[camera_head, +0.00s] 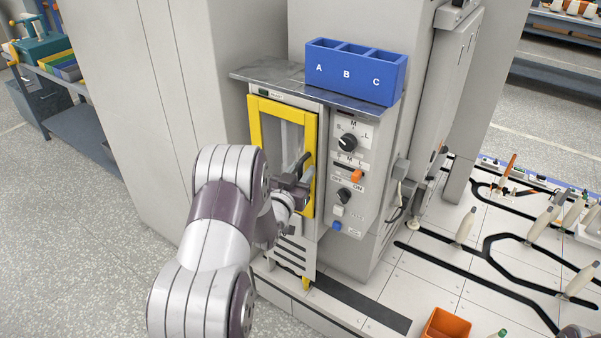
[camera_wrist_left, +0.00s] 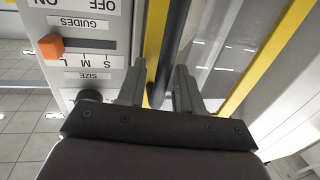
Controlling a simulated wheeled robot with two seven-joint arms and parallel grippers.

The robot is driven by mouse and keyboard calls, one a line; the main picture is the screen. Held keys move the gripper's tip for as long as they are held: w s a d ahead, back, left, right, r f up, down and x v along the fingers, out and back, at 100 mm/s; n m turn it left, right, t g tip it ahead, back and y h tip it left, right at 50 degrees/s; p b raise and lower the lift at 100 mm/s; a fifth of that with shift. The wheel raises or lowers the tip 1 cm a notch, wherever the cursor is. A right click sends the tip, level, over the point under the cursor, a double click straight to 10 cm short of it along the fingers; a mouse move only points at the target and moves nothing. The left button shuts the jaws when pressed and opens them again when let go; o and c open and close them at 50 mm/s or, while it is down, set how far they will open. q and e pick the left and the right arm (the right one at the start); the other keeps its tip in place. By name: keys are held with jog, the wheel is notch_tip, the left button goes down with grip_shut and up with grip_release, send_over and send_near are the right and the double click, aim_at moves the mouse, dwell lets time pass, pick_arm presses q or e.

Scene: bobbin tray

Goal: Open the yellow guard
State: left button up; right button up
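The yellow guard (camera_head: 256,130) is a yellow-framed door with a clear pane on the front of the grey machine. It looks closed, flush with the cabinet. Its dark bar handle (camera_head: 303,160) is on the right side of the frame. In the left wrist view the handle (camera_wrist_left: 170,45) runs down between the fingers, beside a yellow frame strip (camera_wrist_left: 154,40). My left gripper (camera_head: 298,184) is at the handle; in the wrist view its fingers (camera_wrist_left: 160,80) stand apart on either side of the bar, with a small gap showing. My right gripper is not in view.
A control panel (camera_head: 348,178) with knobs and an orange slider is right of the guard. A blue bin labelled A, B, C (camera_head: 356,78) stands on the metal shelf (camera_head: 290,84) above. An orange tray (camera_head: 446,326) is at lower right. The floor left of my arm is clear.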

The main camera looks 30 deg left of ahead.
pick_arm(q)
grip_shut()
jog(key=shift+s, duration=0.15)
